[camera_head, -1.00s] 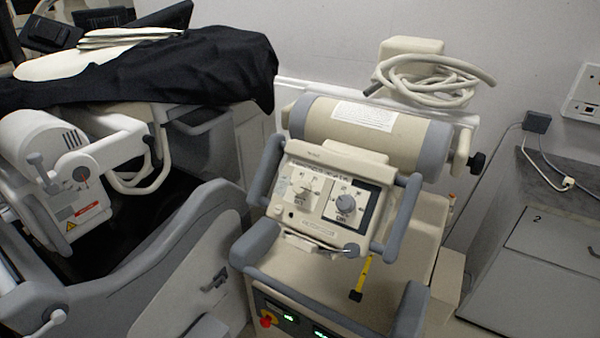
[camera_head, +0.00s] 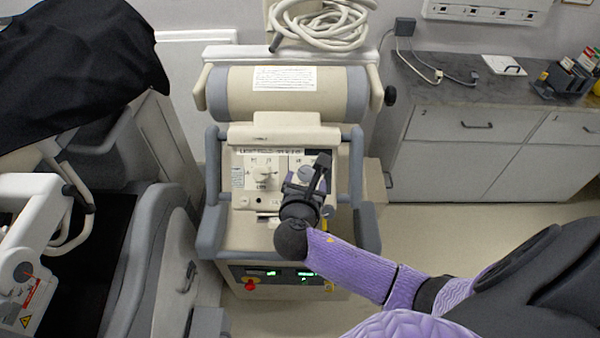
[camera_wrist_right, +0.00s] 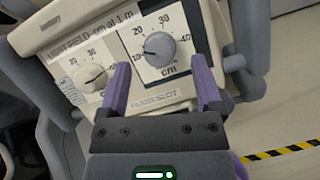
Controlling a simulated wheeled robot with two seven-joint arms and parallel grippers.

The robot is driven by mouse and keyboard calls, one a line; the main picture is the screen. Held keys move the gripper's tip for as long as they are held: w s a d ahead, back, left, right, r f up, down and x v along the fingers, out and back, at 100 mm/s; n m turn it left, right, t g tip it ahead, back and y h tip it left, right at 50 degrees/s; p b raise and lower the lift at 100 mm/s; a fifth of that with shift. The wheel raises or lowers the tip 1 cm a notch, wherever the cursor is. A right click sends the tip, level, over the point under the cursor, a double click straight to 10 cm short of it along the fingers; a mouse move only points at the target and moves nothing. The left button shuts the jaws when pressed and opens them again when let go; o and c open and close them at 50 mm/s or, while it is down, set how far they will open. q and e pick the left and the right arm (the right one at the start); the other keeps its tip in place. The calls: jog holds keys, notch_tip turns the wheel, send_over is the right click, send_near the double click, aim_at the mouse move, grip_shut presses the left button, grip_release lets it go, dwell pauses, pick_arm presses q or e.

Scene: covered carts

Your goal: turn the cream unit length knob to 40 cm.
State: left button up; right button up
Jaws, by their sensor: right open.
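The cream unit (camera_head: 285,132) stands in front of me with a tilted control panel. The panel has two knobs with cm scales: a cream one (camera_head: 264,174) on the left and a grey-blue one (camera_head: 306,172) on the right. In the right wrist view the grey-blue knob (camera_wrist_right: 159,49) sits inside a 10 to 40 scale, its mark seeming to point left near 10. The cream knob (camera_wrist_right: 95,77) is to its left; its setting is unclear. I cannot read which is length. My right gripper (camera_wrist_right: 161,62) is open, its purple fingers apart on either side below the grey-blue knob.
Grey handles (camera_head: 357,165) flank the panel. A cream and grey cylinder (camera_head: 330,92) lies behind it. A grey machine (camera_head: 160,250) under a black cover (camera_head: 90,65) stands left. A cabinet (camera_head: 455,160) stands right, with open floor before it.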

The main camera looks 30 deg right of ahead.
aim_at(306, 174)
jog(key=x, duration=0.3)
jog(key=shift+w+d+f, duration=0.1)
jog(key=shift+w+f, duration=0.05)
jog(key=shift+w, duration=0.1)
jog(key=shift+c, duration=0.3)
grip_shut()
